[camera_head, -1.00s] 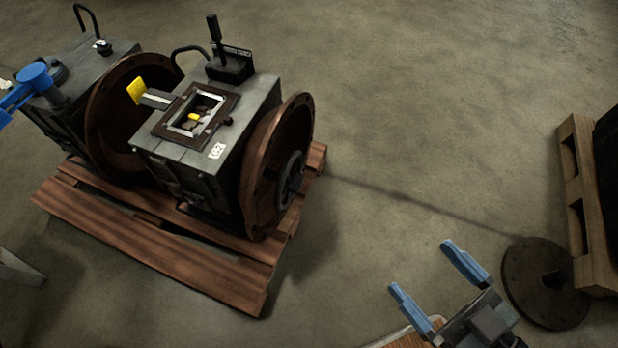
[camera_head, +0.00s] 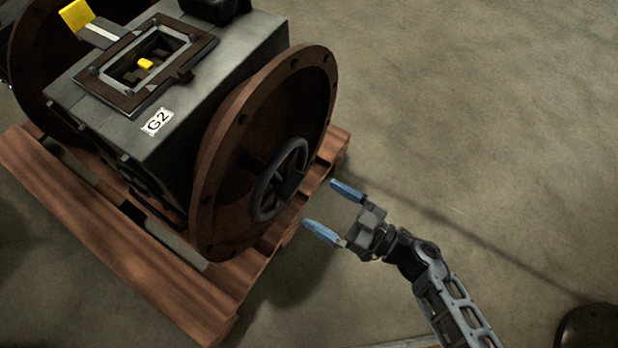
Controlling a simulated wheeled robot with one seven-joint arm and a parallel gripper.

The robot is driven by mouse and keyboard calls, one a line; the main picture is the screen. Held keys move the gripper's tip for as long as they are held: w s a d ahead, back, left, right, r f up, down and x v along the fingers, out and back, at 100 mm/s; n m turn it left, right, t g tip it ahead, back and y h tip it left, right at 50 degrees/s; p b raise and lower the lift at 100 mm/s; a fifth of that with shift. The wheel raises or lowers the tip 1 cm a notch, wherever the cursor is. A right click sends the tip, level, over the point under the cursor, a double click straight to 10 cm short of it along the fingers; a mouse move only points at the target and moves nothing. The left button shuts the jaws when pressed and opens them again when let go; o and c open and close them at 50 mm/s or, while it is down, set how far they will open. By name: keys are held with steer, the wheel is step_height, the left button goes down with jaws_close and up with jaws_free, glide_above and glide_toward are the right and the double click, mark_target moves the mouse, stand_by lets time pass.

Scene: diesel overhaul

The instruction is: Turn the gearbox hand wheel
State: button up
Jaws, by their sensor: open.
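The gearbox (camera_head: 135,105) is a grey box marked G2, with a large rusty round flange (camera_head: 235,185) on its right side. The dark spoked hand wheel (camera_head: 279,180) sits at the middle of that flange and faces right. My gripper (camera_head: 334,212) is open and empty, with its two blue fingers pointing left toward the hand wheel. It looks apart from the wheel, a short way to its right; the exact depth gap is hard to tell.
The gearbox stands on a reddish wooden pallet (camera_head: 150,268). A second rusty flange (camera_head: 32,60) shows behind at the left. A dark round disc (camera_head: 590,328) is at the lower right. The concrete floor on the right (camera_head: 480,110) is clear.

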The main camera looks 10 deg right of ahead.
mark_target(297, 188)
steer(key=shift+f+b+x, duration=0.2)
steer(key=shift+b+x, duration=0.35)
steer(key=shift+x, duration=1.6)
steer(key=shift+f+b+x, duration=0.2)
steer(key=shift+b+x, duration=0.35)
steer(key=shift+x, duration=1.6)
steer(key=shift+w+d, duration=0.1)
steer(key=shift+c, duration=0.4)
steer(key=c, duration=1.2)
steer(key=shift+c, duration=0.2)
steer(key=shift+n, duration=0.5)
